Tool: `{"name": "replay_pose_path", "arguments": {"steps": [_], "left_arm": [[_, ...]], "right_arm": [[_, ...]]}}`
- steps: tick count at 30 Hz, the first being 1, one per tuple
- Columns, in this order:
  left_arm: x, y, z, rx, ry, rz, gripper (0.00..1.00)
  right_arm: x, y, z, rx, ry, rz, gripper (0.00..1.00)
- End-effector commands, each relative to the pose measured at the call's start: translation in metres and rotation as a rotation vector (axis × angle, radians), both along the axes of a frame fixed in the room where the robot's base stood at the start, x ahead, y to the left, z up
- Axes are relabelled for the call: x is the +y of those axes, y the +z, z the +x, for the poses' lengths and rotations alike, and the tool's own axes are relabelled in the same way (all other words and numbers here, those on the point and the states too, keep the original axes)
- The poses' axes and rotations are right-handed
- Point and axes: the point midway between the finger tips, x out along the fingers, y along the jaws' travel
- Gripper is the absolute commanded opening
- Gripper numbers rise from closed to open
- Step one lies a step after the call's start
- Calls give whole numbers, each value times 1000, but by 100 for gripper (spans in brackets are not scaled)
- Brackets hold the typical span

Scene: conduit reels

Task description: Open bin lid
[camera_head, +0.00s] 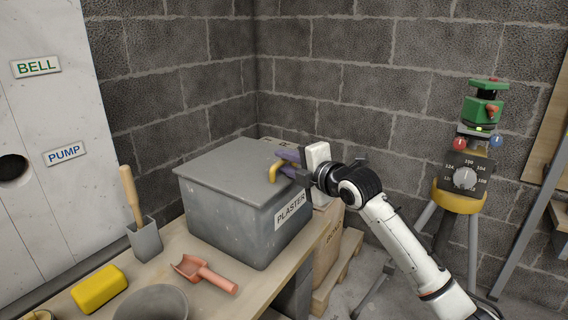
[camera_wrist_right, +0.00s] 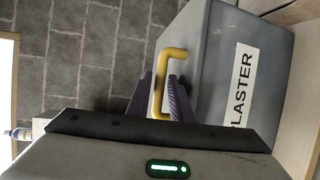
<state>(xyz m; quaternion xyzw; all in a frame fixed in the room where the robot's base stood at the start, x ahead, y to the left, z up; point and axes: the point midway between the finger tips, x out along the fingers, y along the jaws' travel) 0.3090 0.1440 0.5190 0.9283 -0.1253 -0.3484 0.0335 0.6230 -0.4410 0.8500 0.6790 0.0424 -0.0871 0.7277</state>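The grey bin (camera_head: 225,222) stands on the bench with its flat grey lid (camera_head: 222,165) down and a "PLASTER" label on its side. A yellow handle (camera_head: 275,171) sticks out at the lid's right edge; it also shows in the right wrist view (camera_wrist_right: 158,88). My right gripper (camera_head: 285,162) reaches the handle from the right. In the right wrist view its purple fingers (camera_wrist_right: 161,92) lie on either side of the handle's bar, with little or no gap, so it looks shut on it. My left gripper is not in view.
A red scoop (camera_head: 205,274), a yellow block (camera_head: 99,289), a bowl (camera_head: 152,304) and a grey holder with a wooden-handled tool (camera_head: 145,240) stand on the bench in front and left. Block walls rise behind the bin. A green-topped device on a tripod (camera_head: 464,178) stands at right.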

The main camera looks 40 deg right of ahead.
Motion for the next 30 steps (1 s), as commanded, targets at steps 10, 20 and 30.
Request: {"name": "replay_pose_path", "arguments": {"steps": [10, 20, 30], "left_arm": [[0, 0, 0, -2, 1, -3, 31], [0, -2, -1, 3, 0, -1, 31], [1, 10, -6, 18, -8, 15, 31]], "right_arm": [[0, -1, 7, 0, 0, -1, 20], [0, -1, 7, 0, 0, -1, 0], [1, 13, 12, 27, 2, -11, 0]]}}
